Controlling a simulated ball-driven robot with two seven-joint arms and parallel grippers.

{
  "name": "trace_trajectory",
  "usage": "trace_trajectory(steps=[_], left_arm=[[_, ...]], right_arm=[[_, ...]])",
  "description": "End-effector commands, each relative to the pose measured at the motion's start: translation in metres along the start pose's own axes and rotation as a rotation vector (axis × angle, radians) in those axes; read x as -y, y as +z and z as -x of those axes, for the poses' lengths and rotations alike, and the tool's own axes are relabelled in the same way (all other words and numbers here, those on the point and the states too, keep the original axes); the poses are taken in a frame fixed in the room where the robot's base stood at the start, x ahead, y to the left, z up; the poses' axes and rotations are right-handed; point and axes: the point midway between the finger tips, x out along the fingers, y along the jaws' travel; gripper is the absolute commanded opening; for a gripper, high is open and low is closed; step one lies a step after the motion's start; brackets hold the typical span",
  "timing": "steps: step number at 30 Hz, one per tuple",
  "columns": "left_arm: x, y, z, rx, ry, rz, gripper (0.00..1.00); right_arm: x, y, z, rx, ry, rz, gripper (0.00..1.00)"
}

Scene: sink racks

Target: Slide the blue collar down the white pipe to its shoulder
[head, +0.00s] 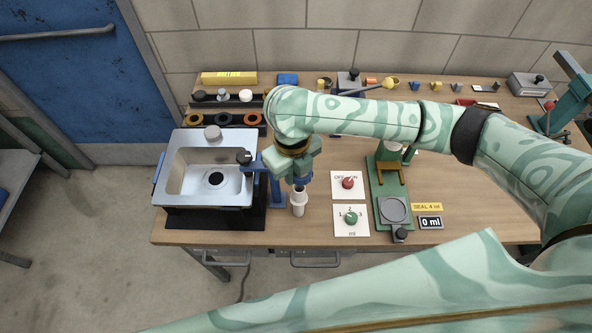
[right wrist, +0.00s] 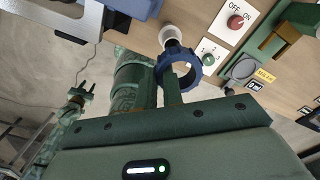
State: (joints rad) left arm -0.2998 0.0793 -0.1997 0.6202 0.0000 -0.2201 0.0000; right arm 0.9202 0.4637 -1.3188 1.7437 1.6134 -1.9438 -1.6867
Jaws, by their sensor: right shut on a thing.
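My right gripper (head: 301,180) is shut on the blue collar (right wrist: 180,73), a ring at its fingertips. In the head view the collar is partly hidden by the hand, just above the white pipe (head: 298,203). The pipe stands upright near the table's front edge; its wider lower part shows. In the right wrist view the pipe (right wrist: 169,34) shows beyond the collar's rim, and its top lies beside the ring's opening. The collar looks apart from the pipe, but the exact height is unclear. My left gripper (right wrist: 82,93) shows small at the left of that view; its opening is unclear.
A blue stand (head: 276,187) is close left of the pipe, beside the metal sink (head: 211,170). Right of the pipe are the ON/OFF panel (head: 342,192), the dial panel (head: 345,226) and a green scale-like device (head: 377,205). Racks of rings (head: 210,119) stand behind the sink.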

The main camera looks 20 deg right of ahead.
Motion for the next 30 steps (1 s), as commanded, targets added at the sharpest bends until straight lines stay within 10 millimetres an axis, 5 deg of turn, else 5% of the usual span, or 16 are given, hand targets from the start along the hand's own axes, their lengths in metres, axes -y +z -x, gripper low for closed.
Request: trace_trajectory(steps=[6, 24, 30], left_arm=[[0.000, 0.000, -0.001, 0.000, 0.000, 0.000, 0.36], [-0.003, 0.011, -0.051, 0.013, 0.004, -0.001, 0.36], [-0.004, 0.012, -0.054, 0.014, 0.004, -0.001, 0.36]], right_arm=[[0.000, 0.002, -0.003, 0.000, 0.000, 0.138, 0.00], [0.001, 0.002, -0.045, 0.000, 0.000, 0.141, 0.00], [0.001, 0.002, -0.046, 0.001, 0.000, 0.140, 0.00]])
